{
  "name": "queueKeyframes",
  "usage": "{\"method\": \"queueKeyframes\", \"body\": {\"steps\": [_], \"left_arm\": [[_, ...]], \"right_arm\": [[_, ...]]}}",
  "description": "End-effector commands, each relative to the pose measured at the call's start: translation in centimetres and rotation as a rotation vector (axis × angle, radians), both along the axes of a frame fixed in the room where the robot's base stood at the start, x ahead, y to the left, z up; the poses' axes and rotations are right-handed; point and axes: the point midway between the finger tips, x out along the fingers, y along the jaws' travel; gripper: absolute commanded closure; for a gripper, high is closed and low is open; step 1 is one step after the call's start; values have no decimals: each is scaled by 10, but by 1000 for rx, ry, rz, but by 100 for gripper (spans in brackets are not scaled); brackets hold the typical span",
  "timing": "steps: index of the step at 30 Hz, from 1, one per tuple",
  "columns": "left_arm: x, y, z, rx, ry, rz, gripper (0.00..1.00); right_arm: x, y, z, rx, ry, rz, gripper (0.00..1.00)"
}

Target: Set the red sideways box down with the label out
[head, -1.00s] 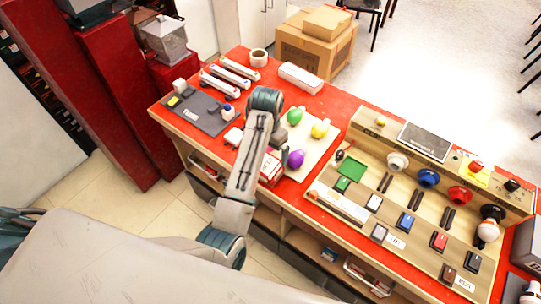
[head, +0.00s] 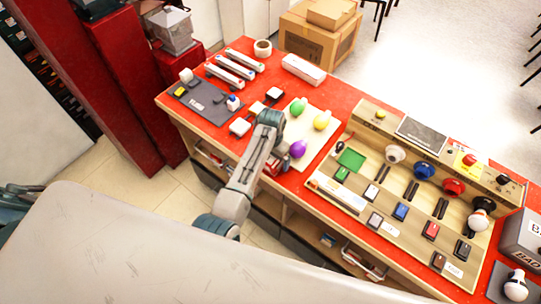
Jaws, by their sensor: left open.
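My left arm reaches over the front edge of the red-topped table (head: 330,92), and its wrist bends down there. My left gripper (head: 277,158) is open at the front edge, mostly hidden behind my own arm. A small red and white box (head: 272,168) shows beside the gripper at the front edge, partly covered by the arm. I cannot tell whether the gripper touches it, nor which way its label faces. My right gripper is not in view.
A pale board with green, yellow and purple bulbs (head: 298,149) lies just right of the gripper. A wooden switch panel (head: 385,222) fills the right side. A grey mat (head: 204,104) lies at left. Shelves below hold more boxes (head: 365,263).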

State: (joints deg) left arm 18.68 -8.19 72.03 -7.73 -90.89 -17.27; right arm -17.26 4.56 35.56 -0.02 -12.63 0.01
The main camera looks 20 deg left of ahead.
Motion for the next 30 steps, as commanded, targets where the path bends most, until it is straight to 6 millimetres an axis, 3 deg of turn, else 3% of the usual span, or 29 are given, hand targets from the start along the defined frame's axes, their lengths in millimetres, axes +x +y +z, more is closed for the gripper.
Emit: {"method": "queueKeyframes", "body": {"steps": [6,15,23,30], "left_arm": [[0,0,-1,0,-1,0,0],[0,0,-1,1,-1,0,52],[1,0,2,0,-2,0,52],[2,0,38,0,-8,0,52]], "right_arm": [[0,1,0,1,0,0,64],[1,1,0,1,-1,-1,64],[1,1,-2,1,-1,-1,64],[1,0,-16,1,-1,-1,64]]}}
